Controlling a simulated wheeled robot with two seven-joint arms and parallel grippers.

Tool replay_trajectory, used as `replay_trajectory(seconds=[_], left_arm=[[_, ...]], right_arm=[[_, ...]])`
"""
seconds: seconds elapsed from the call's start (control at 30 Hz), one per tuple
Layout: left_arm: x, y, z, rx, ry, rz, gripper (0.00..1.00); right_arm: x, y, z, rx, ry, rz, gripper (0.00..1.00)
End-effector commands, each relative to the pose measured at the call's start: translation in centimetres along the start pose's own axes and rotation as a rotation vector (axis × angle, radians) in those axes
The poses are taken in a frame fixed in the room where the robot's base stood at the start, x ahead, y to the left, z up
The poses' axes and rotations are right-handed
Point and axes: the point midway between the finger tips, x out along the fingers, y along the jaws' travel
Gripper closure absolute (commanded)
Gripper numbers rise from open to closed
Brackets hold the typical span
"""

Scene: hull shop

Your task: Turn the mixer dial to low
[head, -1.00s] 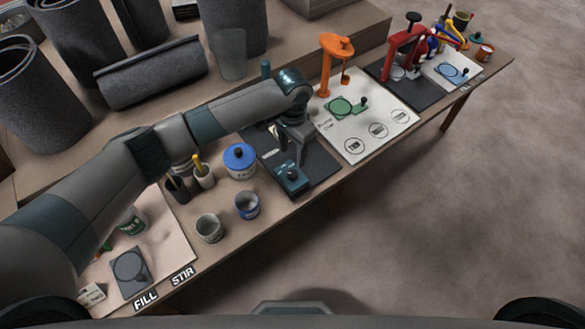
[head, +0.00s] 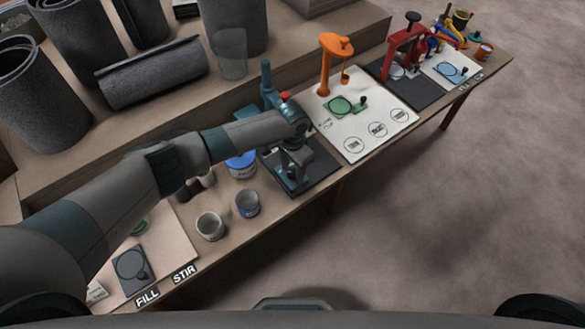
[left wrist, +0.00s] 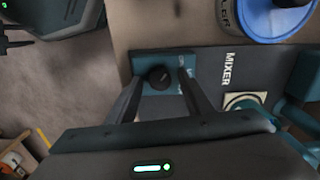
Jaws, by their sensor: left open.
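The mixer is teal; its post (head: 267,82) rises behind my left arm in the head view, and its base lies on a dark mat (head: 322,165). In the left wrist view, the black round dial (left wrist: 159,77) sits on a small teal box (left wrist: 158,62) beside the white word MIXER. My left gripper (left wrist: 159,84) is open, with one finger on each side of the dial; I cannot tell whether they touch it. In the head view the gripper (head: 297,177) is over the mixer's front and hides the dial. The dial's setting is unreadable. My right gripper is out of view.
A blue-lidded pot (head: 242,165) stands left of the mixer, with two small cups, one grey (head: 210,226) and one blue (head: 248,203), in front. A white board with an orange stand (head: 336,62) is to the right. The bench's front edge is close.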

Motion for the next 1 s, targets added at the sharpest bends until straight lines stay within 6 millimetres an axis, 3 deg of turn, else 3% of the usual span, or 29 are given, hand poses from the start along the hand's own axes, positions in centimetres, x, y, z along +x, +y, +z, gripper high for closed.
replay_trajectory(seconds=[0.07, 0.2, 0.23, 0.67, 1.0], left_arm=[[-0.01, 0.01, 0.0, 0.0, 0.0, 0.0, 0.58], [-0.02, 0.0, 0.0, 0.0, 0.0, 0.0, 0.92], [-0.03, 0.0, 0.0, 0.0, 0.0, 0.0, 0.95], [-0.01, 0.03, 0.04, 0.051, -0.001, 0.001, 0.95], [-0.02, 0.04, 0.03, 0.255, -0.002, 0.001, 0.95]], right_arm=[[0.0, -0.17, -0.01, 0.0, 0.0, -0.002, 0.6], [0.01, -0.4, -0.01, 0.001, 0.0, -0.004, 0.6], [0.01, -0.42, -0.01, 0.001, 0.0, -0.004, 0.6], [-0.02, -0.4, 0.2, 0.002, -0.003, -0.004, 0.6], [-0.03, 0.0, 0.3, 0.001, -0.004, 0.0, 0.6]])
